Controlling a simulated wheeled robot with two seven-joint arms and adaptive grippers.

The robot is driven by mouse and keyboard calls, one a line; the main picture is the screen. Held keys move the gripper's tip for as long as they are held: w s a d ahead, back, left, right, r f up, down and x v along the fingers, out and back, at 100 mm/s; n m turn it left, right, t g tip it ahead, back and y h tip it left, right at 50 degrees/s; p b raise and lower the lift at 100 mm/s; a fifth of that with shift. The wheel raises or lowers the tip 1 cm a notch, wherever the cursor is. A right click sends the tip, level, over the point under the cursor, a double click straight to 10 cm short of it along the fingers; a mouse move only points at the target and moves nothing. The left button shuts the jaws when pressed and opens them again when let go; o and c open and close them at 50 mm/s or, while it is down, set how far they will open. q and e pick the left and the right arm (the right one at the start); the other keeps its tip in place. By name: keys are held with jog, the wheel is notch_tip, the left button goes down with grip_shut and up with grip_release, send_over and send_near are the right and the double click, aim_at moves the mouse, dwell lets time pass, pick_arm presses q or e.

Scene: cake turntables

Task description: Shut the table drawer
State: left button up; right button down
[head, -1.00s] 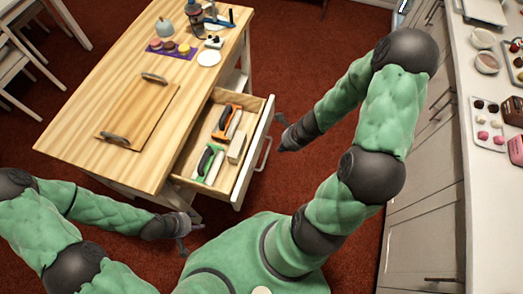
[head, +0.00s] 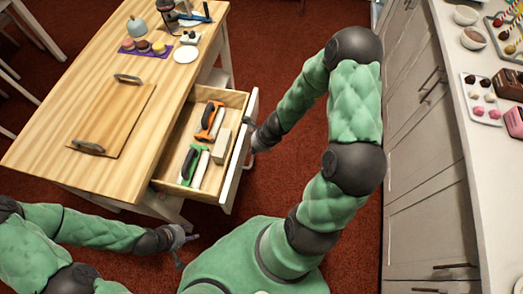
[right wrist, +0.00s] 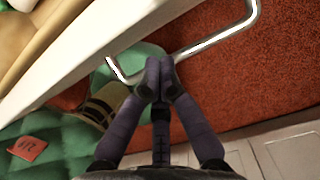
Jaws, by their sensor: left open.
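The wooden table's drawer (head: 168,172) is pulled well out on the table's right side. Its pale front panel (head: 238,155) faces right. A metal bar handle (right wrist: 222,38) is on that front in the right wrist view. My right gripper (right wrist: 160,72) has its fingertips together at the handle, overlapping the bar in the picture; contact cannot be told. In the head view the right gripper (head: 252,150) is beside the drawer front, partly hidden by the arm. My left gripper (head: 182,245) is open and empty, low near the table's front corner, apart from the drawer.
The drawer holds an orange-and-black tool (head: 210,120), a green-and-black tool (head: 190,165) and a pale block (head: 221,140). The tabletop (head: 60,115) bears a wooden board (head: 112,115), a purple mat with cakes and a white plate (head: 186,55). A counter (head: 470,130) stands at right; red carpet lies between.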

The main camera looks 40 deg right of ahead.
jog(key=shift+w+a, duration=0.45)
jog(key=shift+w, duration=0.1)
jog(key=shift+a, duration=0.1)
